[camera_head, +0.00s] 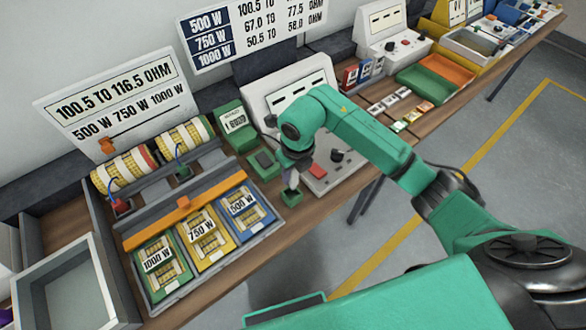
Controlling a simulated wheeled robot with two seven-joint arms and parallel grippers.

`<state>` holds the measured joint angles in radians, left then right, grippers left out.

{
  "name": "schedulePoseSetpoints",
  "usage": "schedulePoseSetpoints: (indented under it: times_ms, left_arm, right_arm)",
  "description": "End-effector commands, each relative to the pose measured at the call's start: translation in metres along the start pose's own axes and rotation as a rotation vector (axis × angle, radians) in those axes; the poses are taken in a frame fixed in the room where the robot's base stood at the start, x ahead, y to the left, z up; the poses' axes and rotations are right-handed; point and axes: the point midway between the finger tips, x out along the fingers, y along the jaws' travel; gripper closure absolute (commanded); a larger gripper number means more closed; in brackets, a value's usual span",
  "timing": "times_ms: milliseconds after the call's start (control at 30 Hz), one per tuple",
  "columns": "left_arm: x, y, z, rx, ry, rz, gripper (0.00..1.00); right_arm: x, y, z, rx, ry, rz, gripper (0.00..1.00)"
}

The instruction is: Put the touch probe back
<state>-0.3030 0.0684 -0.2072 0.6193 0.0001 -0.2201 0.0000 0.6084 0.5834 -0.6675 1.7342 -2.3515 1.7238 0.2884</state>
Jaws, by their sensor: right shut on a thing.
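My right gripper (290,183) points down over the bench, just left of the white meter box's front panel. It is shut on what appears to be the touch probe, which the fingers mostly hide. A small green block (291,198) sits right below the fingertips; I cannot tell whether it touches the probe. A white meter box (283,97) with a sloped panel, a red button (317,171) and a black knob stands behind and beside the gripper. My left gripper is not in view.
A grey tray (275,225) holds green, yellow and blue wattage cards at left. Behind it lie wound mesh rolls (125,168) with red and green clips. A green display stand (236,122) is near my gripper. Green and orange bins (434,82) stand farther right.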

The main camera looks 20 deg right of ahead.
Motion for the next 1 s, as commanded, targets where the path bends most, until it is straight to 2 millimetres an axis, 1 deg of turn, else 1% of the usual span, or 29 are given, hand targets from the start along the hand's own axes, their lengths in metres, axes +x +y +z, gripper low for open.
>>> schedulePoseSetpoints:
  times_ms: [33, 167, 233, 433, 600, 833, 867, 900, 933, 967, 1000]
  left_arm:
    - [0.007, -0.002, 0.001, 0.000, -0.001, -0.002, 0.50]
    - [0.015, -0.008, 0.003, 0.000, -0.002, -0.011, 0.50]
    - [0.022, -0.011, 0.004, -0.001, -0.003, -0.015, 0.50]
    - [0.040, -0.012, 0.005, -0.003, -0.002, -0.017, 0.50]
    - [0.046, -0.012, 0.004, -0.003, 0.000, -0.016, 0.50]
    - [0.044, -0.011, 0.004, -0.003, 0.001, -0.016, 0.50]
    - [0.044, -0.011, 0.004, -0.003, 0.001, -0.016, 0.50]
    - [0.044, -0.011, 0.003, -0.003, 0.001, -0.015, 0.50]
    - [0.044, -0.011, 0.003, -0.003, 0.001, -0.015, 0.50]
    - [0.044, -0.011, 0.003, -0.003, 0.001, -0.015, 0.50]
    - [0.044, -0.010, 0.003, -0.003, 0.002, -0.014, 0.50]
  right_arm:
    - [0.009, 0.000, -0.001, 0.000, -0.001, 0.001, 1.00]
    - [0.022, 0.000, -0.003, -0.002, 0.001, 0.002, 1.00]
    - [0.030, 0.000, -0.004, -0.002, 0.000, 0.000, 1.00]
    - [0.049, -0.001, -0.006, -0.001, -0.001, -0.001, 1.00]
    - [0.055, 0.000, -0.007, -0.001, -0.001, 0.000, 1.00]
    - [0.054, 0.000, -0.007, -0.001, 0.000, 0.001, 1.00]
    - [0.054, 0.000, -0.007, -0.001, 0.000, 0.000, 0.66]
    - [0.054, 0.000, -0.007, -0.001, 0.000, 0.000, 0.51]
    - [0.054, 0.000, -0.007, -0.001, 0.000, 0.000, 0.40]
    - [0.054, 0.000, -0.007, -0.001, 0.000, 0.000, 0.35]
    - [0.054, 0.000, -0.007, -0.001, 0.000, 0.000, 0.35]
